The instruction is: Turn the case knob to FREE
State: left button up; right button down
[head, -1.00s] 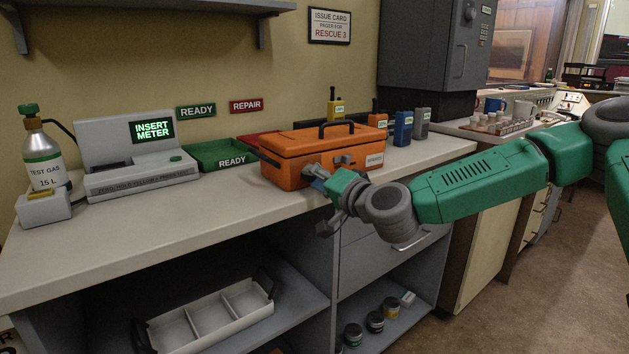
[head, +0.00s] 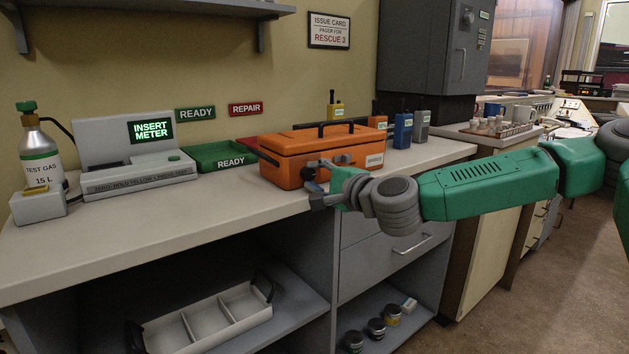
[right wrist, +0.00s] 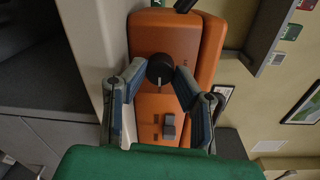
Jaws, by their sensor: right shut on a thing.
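The orange case (head: 290,145) stands closed on the counter, its black handle on top. The dark round case knob (head: 309,173) is on its front face, left of centre. My right gripper (head: 324,187) is at the knob, in front of the case. In the right wrist view the black knob (right wrist: 160,69) sits between the two fingertips of my right gripper (right wrist: 160,74), which is shut on it. A pale line shows on the knob. Any FREE mark is too small to read or hidden. My left gripper is out of view.
A meter station (head: 140,160) and a gas bottle (head: 40,150) stand left of the case. A green READY tray (head: 215,155) is beside it. Handheld radios (head: 403,128) stand behind and to the right. The front counter strip at left is clear.

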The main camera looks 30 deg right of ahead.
jog(key=shift+d+f, duration=0.1)
jog(key=shift+f, duration=0.2)
jog(key=c, duration=1.3)
grip_release()
